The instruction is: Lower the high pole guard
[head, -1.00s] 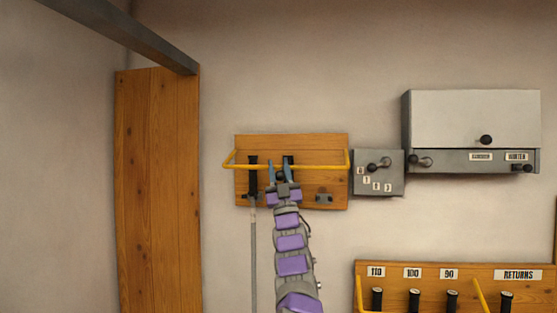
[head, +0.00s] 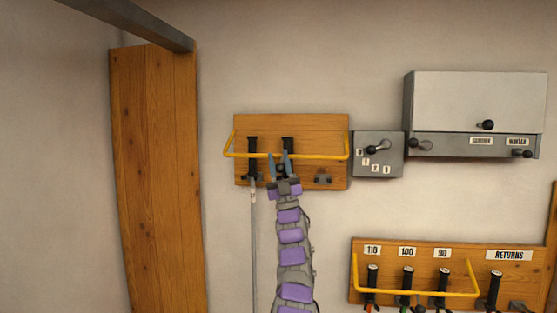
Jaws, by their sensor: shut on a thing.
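The high pole guard (head: 320,157) is a yellow bar with bent side arms across a wooden wall board (head: 265,123). The bar crosses the board at about mid-height, in front of two black-handled poles. The left pole (head: 252,147) has a long grey shaft hanging down. Only the upper part of the right pole (head: 288,144) shows; my arm hides the rest. My gripper (head: 279,160) has its blue fingers at the bar, just left of its middle, and is shut on it. The exact contact is small in the picture.
A grey box (head: 378,141) with a knob and number tags adjoins the board's right side. A larger grey cabinet (head: 475,100) hangs farther right. A lower wooden rack (head: 450,256) marked RETURNS holds several poles behind another yellow guard (head: 420,293). A wooden panel (head: 155,170) stands at left.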

